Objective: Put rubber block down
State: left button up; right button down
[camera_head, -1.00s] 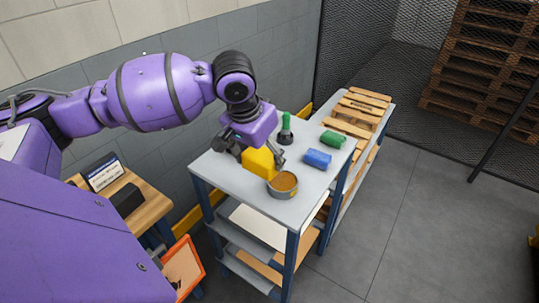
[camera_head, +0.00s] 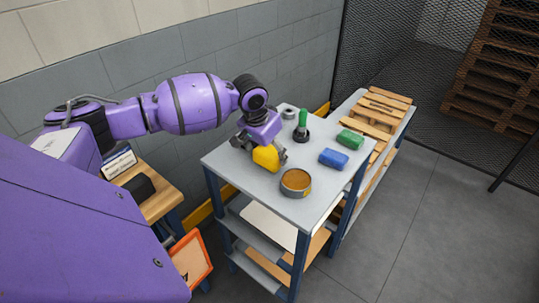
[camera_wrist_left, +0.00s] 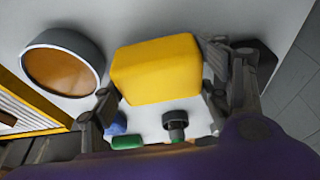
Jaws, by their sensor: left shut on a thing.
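The yellow block (camera_head: 266,159), which I take to be the rubber block, is between the fingers of my left gripper (camera_head: 262,150). The gripper is shut on it, at the left part of the grey table top (camera_head: 300,212). In the left wrist view the yellow block (camera_wrist_left: 157,70) sits tilted between the two dark fingers. I cannot tell whether its underside touches the table. My right gripper is not in view.
A round tin with brown contents (camera_head: 295,181) stands close in front of the block. Wooden pallets (camera_head: 370,115) lie on the surface behind.

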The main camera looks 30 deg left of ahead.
pick_arm(q)
jog(key=shift+w+f, duration=0.1)
jog(key=shift+f, duration=0.4)
jog(key=o, duration=1.4)
jog(key=shift+f, duration=0.15)
jog(key=shift+o, duration=0.2)
